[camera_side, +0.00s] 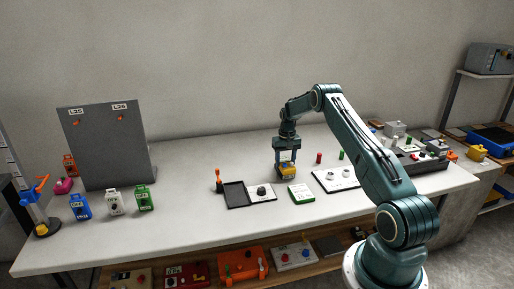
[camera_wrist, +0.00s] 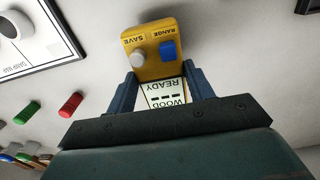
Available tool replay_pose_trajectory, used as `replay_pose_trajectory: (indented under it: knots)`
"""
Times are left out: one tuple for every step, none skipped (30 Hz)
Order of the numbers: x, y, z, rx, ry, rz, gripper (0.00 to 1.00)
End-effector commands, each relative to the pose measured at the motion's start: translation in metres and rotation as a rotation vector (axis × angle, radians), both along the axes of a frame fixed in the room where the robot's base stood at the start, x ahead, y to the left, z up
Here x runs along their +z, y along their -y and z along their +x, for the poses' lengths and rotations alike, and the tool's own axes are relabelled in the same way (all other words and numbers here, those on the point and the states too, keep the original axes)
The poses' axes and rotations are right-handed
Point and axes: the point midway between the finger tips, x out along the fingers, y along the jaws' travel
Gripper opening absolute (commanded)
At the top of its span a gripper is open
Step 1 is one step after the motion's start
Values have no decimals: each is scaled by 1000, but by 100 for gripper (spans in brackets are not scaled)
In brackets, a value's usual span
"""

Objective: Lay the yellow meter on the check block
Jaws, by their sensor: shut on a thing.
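The yellow meter (camera_side: 286,171) is in my gripper (camera_side: 286,159), over the middle of the white bench in the side view. In the wrist view the meter (camera_wrist: 151,43) lies between the two fingers of my gripper (camera_wrist: 158,92), which are shut on its sides. It has a pale button marked SAVE, a blue knob marked RANGE and a screen reading WOOD and READY. In the side view I cannot tell whether its underside touches the bench. No label marks the check block; a small green block with a pale top (camera_side: 301,194) lies just in front of the meter.
A dark open tray (camera_side: 237,195) and a white plate with a black knob (camera_side: 263,192) lie left of the meter. A black-edged white board (camera_side: 335,181) is to the right, with red (camera_side: 319,158) and green cylinders behind it. A grey panel (camera_side: 107,145) stands far left.

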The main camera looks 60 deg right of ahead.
Motion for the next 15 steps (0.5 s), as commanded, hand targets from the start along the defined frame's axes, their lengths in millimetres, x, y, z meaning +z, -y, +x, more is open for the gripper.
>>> replay_pose_trajectory:
  knots:
    - [1, 0, 0, 0, 1, -1, 22]
    - [1, 0, 0, 0, 1, -1, 22]
    - [1, 0, 0, 0, 1, -1, 22]
    - [1, 0, 0, 0, 1, -1, 22]
    - [1, 0, 0, 0, 1, -1, 22]
    - [1, 0, 0, 0, 1, -1, 22]
    - [1, 0, 0, 0, 1, -1, 22]
    - [0, 0, 0, 0, 1, -1, 22]
    - [-1, 0, 0, 0, 1, -1, 22]
    - [-1, 0, 0, 0, 1, -1, 22]
    - [-2, 0, 0, 0, 1, -1, 22]
    - [-3, 0, 0, 0, 0, 0, 56]
    - [-3, 0, 0, 0, 0, 0, 62]
    - [-3, 0, 0, 0, 0, 0, 68]
    - [-3, 0, 0, 0, 0, 0, 74]
